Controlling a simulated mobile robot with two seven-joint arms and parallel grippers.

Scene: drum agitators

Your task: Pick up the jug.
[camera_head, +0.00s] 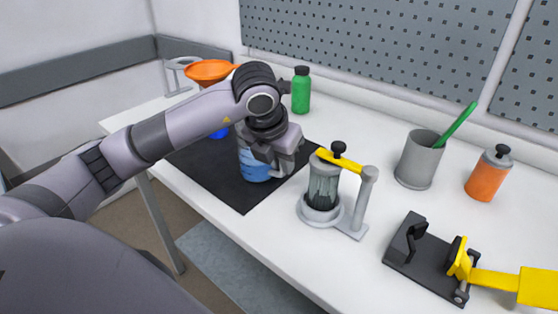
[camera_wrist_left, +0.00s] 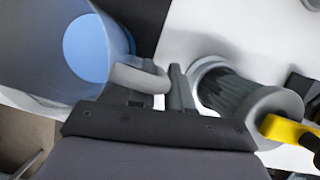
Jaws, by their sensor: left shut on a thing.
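The jug (camera_head: 254,168) is a see-through blue vessel at the black mat in the head view, partly hidden behind my left gripper (camera_head: 279,160). In the left wrist view the jug (camera_wrist_left: 55,60) fills the upper left, and its pale handle (camera_wrist_left: 140,77) reaches between the fingers. My left gripper is shut on this handle. The jug looks about upright; I cannot tell whether its base touches the mat. My right gripper is not in view.
A black mat (camera_head: 236,194) lies on the white table. Close right of the jug stands a grey-based glass drum (camera_head: 322,190) with a yellow clamp (camera_head: 339,160). Behind are a green bottle (camera_head: 301,92) and an orange funnel (camera_head: 208,70). A grey cup (camera_head: 416,162) and orange bottle (camera_head: 486,176) stand further right.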

